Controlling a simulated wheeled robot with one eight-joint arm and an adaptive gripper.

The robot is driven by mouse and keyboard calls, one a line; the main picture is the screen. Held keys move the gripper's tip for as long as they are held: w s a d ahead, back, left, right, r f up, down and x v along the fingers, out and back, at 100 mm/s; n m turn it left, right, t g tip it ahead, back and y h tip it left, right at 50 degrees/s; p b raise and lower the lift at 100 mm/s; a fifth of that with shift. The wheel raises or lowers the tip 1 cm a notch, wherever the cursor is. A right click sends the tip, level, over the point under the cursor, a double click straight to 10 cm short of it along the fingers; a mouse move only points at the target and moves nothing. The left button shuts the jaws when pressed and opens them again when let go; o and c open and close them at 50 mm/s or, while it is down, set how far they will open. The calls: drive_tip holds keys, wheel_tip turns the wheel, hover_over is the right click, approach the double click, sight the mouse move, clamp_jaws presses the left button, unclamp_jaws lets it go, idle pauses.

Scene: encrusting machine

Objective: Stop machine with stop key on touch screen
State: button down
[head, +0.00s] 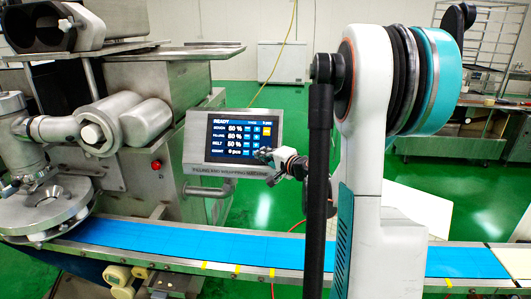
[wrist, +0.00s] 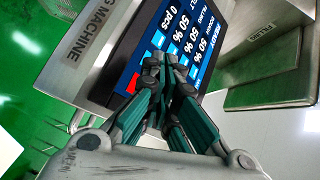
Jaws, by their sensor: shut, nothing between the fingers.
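The touch screen (head: 230,138) on the machine's control box reads READY, with rows at 50 % and a count of 0 pcs. It shows rotated in the wrist view (wrist: 190,22). A red key (wrist: 133,84), likely the stop key, is at its edge in the wrist view; in the head view my gripper seems to cover that corner. My gripper (head: 262,154) is shut and empty in front of the screen's lower right. Its fingertips (wrist: 170,62) overlap the screen face beside the red key; I cannot tell whether they touch it.
A blue conveyor belt (head: 170,243) runs below the control box. The steel machine body (head: 165,85) stands left of it, with a red button (head: 156,164) on its side. A white chest (head: 283,60) stands far back on the green floor.

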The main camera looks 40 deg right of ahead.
drive_tip(key=shift+s+a+r+p, duration=0.4)
drive_tip(key=shift+s+a+r, duration=0.25)
drive_tip(key=shift+a, duration=0.1)
drive_tip(key=shift+s+a+r+p, duration=0.35)
drive_tip(key=shift+s+a+r, duration=0.15)
drive_tip(key=shift+s+a, duration=0.15)
drive_tip(key=shift+w, duration=0.1)
